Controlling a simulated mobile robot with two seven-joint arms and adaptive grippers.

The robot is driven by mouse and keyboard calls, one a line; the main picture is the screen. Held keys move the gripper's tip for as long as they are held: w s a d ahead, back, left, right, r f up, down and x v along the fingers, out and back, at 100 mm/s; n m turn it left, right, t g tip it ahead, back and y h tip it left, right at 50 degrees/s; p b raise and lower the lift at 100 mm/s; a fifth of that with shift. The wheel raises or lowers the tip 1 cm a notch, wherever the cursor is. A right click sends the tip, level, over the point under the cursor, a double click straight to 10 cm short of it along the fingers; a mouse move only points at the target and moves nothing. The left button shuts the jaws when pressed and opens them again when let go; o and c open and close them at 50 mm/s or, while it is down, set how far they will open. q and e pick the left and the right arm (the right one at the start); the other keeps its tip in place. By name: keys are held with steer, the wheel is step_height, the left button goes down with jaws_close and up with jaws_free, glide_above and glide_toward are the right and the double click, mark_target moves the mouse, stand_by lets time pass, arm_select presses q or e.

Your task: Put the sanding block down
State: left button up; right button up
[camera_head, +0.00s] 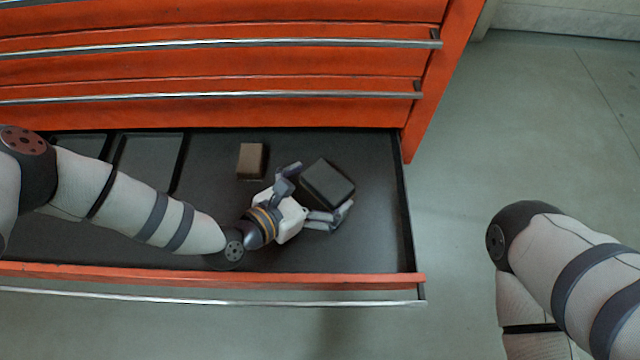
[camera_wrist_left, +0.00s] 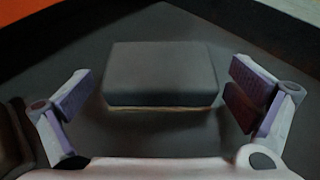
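A dark grey block (camera_head: 327,184) with a thin brownish lower edge lies in the open drawer; it looks like the sanding block. It also shows in the left wrist view (camera_wrist_left: 161,73), between the fingers. My left gripper (camera_head: 318,193) is open around the block, with a visible gap on each side in the left wrist view (camera_wrist_left: 163,97). A smaller brown block (camera_head: 250,161) lies to the left of my left gripper in the drawer. My right gripper is out of view; only my right arm shows at the lower right.
The open drawer (camera_head: 384,240) has an orange front rim (camera_head: 330,282) and dark side walls. Dividers (camera_head: 180,160) form compartments at its left. Closed orange drawers with metal handles (camera_head: 250,43) rise behind. The drawer floor right of the dark block is clear.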

arm_select(q)
steer(key=shift+s+a+r+p, duration=0.1)
steer(key=shift+a+r+p, duration=0.1)
steer(key=shift+r+p, duration=0.2)
steer(key=p+v, duration=0.2)
steer(key=v, duration=0.9)
steer(key=shift+s+a+p, duration=0.1)
steer(key=shift+s+p, duration=0.15)
steer(key=shift+p, duration=0.05)
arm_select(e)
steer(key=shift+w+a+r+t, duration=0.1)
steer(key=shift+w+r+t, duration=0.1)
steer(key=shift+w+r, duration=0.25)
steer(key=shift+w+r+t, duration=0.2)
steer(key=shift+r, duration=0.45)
